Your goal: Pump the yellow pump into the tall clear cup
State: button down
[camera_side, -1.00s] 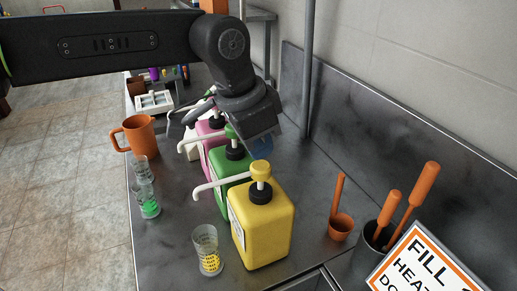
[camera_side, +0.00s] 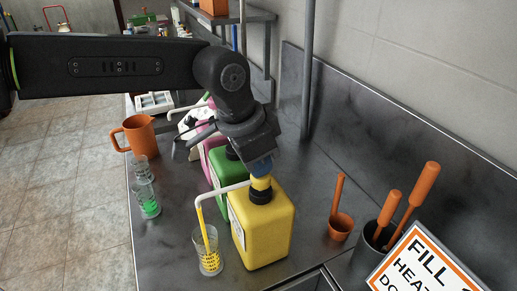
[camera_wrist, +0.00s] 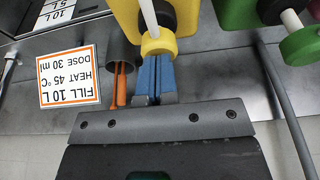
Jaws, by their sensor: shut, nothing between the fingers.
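The yellow pump bottle (camera_side: 264,227) stands on the metal counter, and its yellow pump head (camera_side: 261,184) sits low on the black collar. My gripper (camera_side: 261,168) is shut and empty, its blue fingertips on top of the pump head. The wrist view shows the blue fingers (camera_wrist: 153,72) together against the yellow pump head (camera_wrist: 158,44). The white spout reaches left over a clear cup (camera_side: 208,251) with dark markings. A yellow stream (camera_side: 204,228) runs from the spout into this cup, which holds some yellow liquid.
Green (camera_side: 226,179) and pink pump bottles stand behind the yellow one. Clear cups, one with green liquid (camera_side: 149,206), and an orange mug (camera_side: 138,133) are at left. An orange ladle (camera_side: 340,222), a dark pot with orange handles and a sign (camera_side: 425,262) are at right.

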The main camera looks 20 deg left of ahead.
aim_at(244, 183)
jog(key=shift+f, duration=0.1)
jog(key=shift+r, duration=0.4)
jog(key=v, duration=1.3)
jog(key=shift+w+d+r, duration=0.3)
jog(key=shift+w+d, duration=0.05)
